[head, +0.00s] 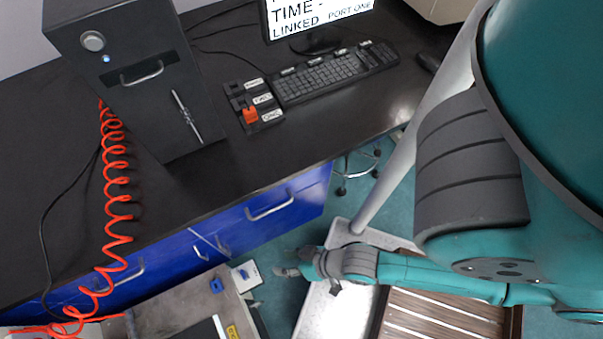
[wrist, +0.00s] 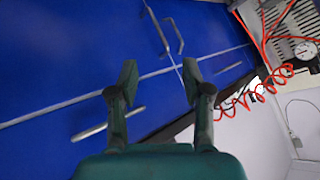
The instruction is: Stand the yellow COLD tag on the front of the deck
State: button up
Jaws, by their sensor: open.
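A small yellow tag (head: 232,332) with dark marks shows at the bottom edge of the head view, on or beside a grey flat surface (head: 165,297) that may be the deck. Its lettering is too small to read, and I cannot tell whether it stands or lies. My gripper (head: 285,271) is to the upper right of the tag, apart from it. In the wrist view my gripper (wrist: 160,82) is open, with nothing between its fingers, and faces blue cabinet fronts. The tag does not show in the wrist view.
A black bench (head: 225,180) with blue drawers (head: 262,208) runs behind. On it are a black box-shaped instrument (head: 135,75), a keyboard (head: 335,75) and a small rack with a red piece (head: 250,115). A red coiled hose (head: 120,200) hangs at left. A small blue object (head: 216,285) sits on the grey surface.

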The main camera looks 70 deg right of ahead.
jog(key=s+d+r+n+t+h, duration=0.1)
jog(key=s+d+r+t, duration=0.1)
jog(key=r, duration=0.8)
jog(key=s+d+r+n+t+h, duration=0.1)
jog(key=s+d+r+n+t, duration=0.1)
jog(key=r, duration=0.7)
jog(key=shift+s+r+n+t, duration=0.35)
jog(key=shift+s+t, duration=0.35)
jog(key=shift+s, duration=0.4)
